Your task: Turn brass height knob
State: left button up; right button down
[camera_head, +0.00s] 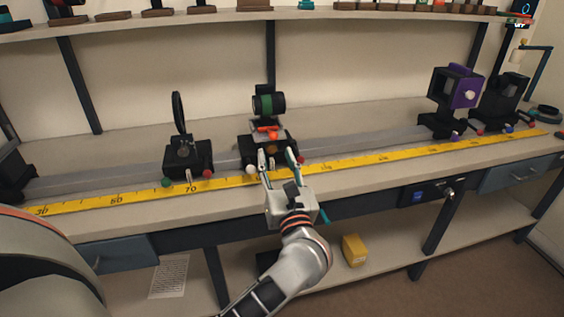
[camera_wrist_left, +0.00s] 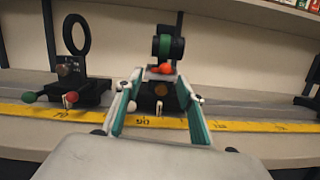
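The brass height knob (camera_head: 271,149) is a small round brown-gold disc on the front of the middle black carriage (camera_head: 247,151). It also shows in the left wrist view (camera_wrist_left: 160,89), between my two fingers. Above it are an orange-red part (camera_head: 268,129) and a black lens barrel with a green band (camera_head: 264,104). My left gripper (camera_head: 277,154) is open, with its fingertips in front of the carriage, one to each side of the knob. I see no finger closed on the knob; whether the tips touch the carriage is unclear. My right gripper is not in view.
A grey rail (camera_head: 368,129) and yellow ruler (camera_head: 390,153) run along the bench. A carriage with a black ring (camera_head: 180,113) stands left of the middle one. A purple-sided black unit (camera_head: 464,93) stands right. A white ball (camera_head: 251,169) and red ball sit beside my fingers.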

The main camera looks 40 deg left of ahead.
aim_at(272, 150)
pick_arm(q)
jog(key=f+n, duration=0.1)
jog(key=w+f+n+g+h, duration=0.1)
jog(key=f, duration=0.1)
jog(key=w+f+n+b, duration=0.1)
jog(key=shift+a+f+g+h, duration=0.2)
jog(key=shift+g+h, duration=0.1)
jog(key=shift+g, duration=0.1)
jog(key=shift+n, duration=0.3)
jog(key=x, duration=0.7)
jog(key=shift+w+a, duration=0.2)
grip_shut()
